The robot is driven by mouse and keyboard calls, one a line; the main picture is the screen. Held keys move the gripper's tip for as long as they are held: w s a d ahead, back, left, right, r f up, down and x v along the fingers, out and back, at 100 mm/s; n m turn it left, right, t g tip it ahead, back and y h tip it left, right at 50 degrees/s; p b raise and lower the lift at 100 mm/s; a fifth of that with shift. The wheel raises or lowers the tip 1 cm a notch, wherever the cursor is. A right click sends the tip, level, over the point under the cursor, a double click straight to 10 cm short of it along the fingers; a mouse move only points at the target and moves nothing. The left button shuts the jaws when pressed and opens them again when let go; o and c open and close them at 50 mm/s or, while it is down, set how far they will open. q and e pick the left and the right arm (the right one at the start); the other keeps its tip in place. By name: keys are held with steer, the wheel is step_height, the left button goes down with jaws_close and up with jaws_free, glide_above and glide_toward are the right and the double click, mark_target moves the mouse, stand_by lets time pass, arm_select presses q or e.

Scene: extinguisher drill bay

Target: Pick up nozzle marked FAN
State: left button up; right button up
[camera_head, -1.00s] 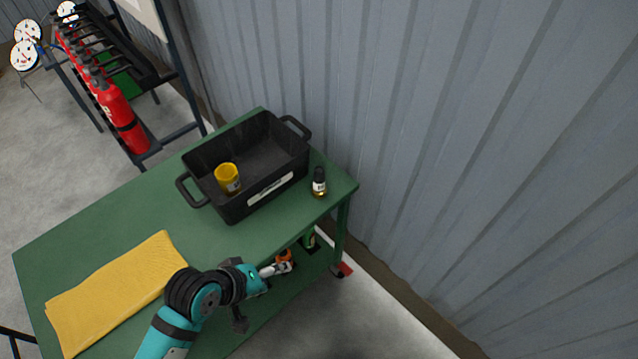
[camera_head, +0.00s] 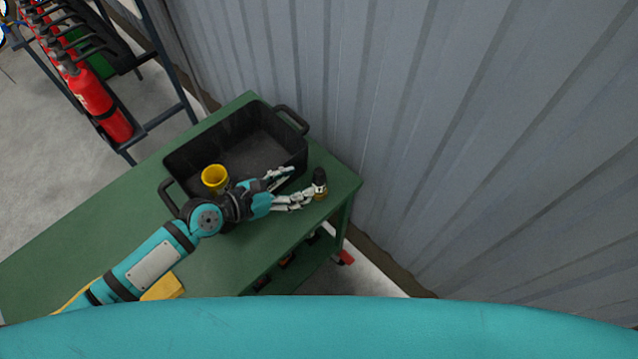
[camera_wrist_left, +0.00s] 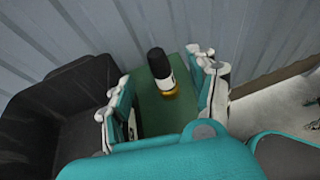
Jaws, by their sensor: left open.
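A small nozzle (camera_head: 320,183) with a black top, white band and brass base stands on the green table beside the black tray. In the left wrist view the same nozzle (camera_wrist_left: 160,70) appears between the two fingers, with clear gaps on both sides. I cannot read the lettering on its band. A yellow cup-like piece (camera_head: 214,178) stands inside the tray; its marking is not visible. My left gripper (camera_head: 298,184) is open and empty, its fingertips just left of the black-topped nozzle. My right gripper is not in view.
The black tray (camera_head: 183,152) lies close along the left of my gripper. The green table (camera_head: 120,215) ends near the nozzle, by a corrugated wall (camera_head: 450,130). A yellow cloth (camera_head: 163,287) is partly under my arm. Red extinguishers (camera_head: 95,98) hang on a rack at upper left.

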mark_target(318, 182)
arm_select(q)
step_height(318, 182, down, 4)
steer(key=shift+w+a+r+b, duration=0.1)
steer(key=shift+w+b, duration=0.05)
steer(key=shift+b, duration=0.55)
steer(key=x, duration=0.3)
steer(key=shift+r, duration=0.1)
steer(key=x, duration=0.4)
steer(key=shift+w+f, duration=0.25)
steer(key=shift+w, duration=0.05)
steer(key=shift+d, duration=0.25)
steer(key=c, duration=0.9)
jaws_close()
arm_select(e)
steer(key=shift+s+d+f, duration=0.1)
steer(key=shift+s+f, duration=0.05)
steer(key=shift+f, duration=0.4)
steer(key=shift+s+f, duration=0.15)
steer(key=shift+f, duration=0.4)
